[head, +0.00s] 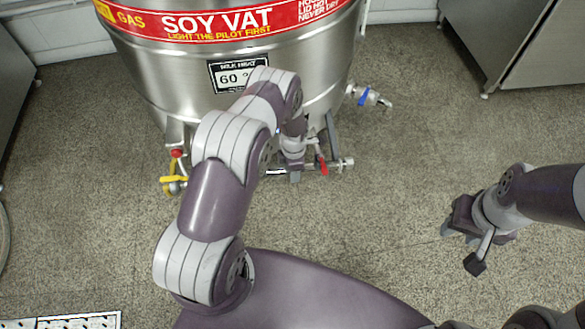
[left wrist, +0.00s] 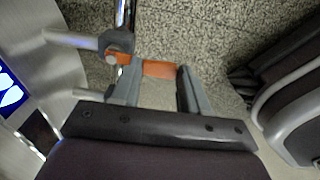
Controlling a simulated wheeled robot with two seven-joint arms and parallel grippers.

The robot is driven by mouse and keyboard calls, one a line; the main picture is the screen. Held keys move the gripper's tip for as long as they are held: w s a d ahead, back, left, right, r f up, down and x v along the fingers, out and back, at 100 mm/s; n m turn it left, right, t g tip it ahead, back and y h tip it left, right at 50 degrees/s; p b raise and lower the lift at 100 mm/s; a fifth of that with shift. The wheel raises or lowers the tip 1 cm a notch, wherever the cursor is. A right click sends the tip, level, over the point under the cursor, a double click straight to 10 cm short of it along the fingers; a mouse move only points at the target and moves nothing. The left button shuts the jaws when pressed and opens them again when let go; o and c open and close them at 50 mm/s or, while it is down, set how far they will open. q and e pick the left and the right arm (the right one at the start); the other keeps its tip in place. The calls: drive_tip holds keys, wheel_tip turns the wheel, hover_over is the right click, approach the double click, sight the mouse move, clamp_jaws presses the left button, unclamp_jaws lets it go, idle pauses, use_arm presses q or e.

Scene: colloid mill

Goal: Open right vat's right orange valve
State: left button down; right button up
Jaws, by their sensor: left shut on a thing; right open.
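The steel soy vat (head: 170,75) stands at the back of the head view. Near its foot, at lower right, a red-orange lever (head: 322,164) sits on a pipe fitting. My left gripper (head: 293,172) reaches down beside it, its jaws partly hidden by my arm. In the left wrist view, an orange valve handle (left wrist: 160,69) lies between the fingers of my left gripper (left wrist: 156,72), which is shut on it. The handle joins a shiny pipe (left wrist: 124,18). My right gripper (head: 462,240) is open and empty above the floor at right.
A blue-handled tap (head: 364,96) sticks out from the vat's right side. A yellow valve lever (head: 173,186) and red knob (head: 176,153) are at lower left. A steel cabinet (head: 525,40) stands back right. Open floor lies between the vat and my right arm.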

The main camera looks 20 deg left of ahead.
idle(0.3)
use_arm(q)
drive_tip(key=c, duration=0.6)
unclamp_jaws()
drive_tip(key=shift+o, duration=0.2)
wheel_tip(320, 180, up, 13)
drive_tip(key=p, duration=0.5)
drive_tip(key=shift+f, duration=0.15)
